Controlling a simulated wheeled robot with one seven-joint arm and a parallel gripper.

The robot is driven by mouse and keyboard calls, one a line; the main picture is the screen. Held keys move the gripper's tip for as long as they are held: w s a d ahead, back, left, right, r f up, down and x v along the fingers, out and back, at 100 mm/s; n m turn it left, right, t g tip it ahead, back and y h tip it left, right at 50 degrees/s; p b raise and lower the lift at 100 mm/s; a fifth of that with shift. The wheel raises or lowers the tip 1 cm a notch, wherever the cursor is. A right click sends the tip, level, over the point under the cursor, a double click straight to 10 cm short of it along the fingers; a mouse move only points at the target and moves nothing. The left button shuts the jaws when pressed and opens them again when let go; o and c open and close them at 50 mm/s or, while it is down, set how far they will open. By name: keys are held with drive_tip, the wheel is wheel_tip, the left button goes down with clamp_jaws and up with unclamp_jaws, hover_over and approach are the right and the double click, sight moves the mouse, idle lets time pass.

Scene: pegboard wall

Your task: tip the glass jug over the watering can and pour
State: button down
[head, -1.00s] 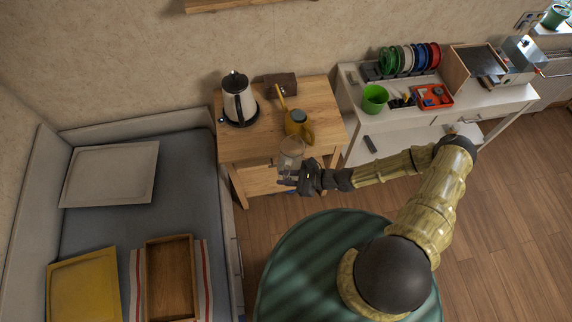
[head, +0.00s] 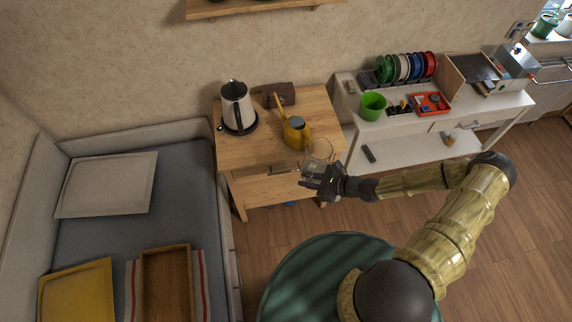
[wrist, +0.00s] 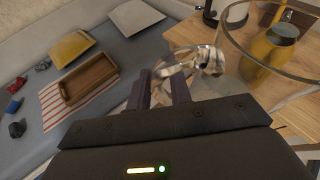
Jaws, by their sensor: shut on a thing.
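The clear glass jug (head: 319,156) is in my gripper (head: 311,181), just in front of the small wooden table's edge. In the wrist view the jug (wrist: 232,38) shows its wide rim at the upper right, and my gripper (wrist: 160,88) is shut on its handle. The yellow watering can (head: 296,134) stands on the table near its front right, behind and slightly left of the jug. In the wrist view the watering can (wrist: 264,58) shows through the glass. I cannot tell how far the jug is tilted or whether it holds liquid.
A kettle (head: 237,106) stands on the left of the wooden table (head: 254,152), with a dark brown block (head: 280,94) at the back. A white bench to the right holds a green pot (head: 372,106) and a red tray (head: 430,103). A bed with a wooden tray (head: 167,282) lies left.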

drive_tip(key=w+d+r+m+t+h+b, duration=0.1)
drive_tip(key=d+b, duration=0.1)
drive_tip(key=d, duration=0.4)
drive_tip(key=w+d+r+m+t+b, duration=0.2)
drive_tip(key=d+b, duration=0.1)
drive_tip(key=d, duration=0.3)
drive_tip(key=shift+r+t+h+b, duration=0.3)
drive_tip(key=shift+h, duration=0.1)
drive_tip(key=shift+d, duration=0.1)
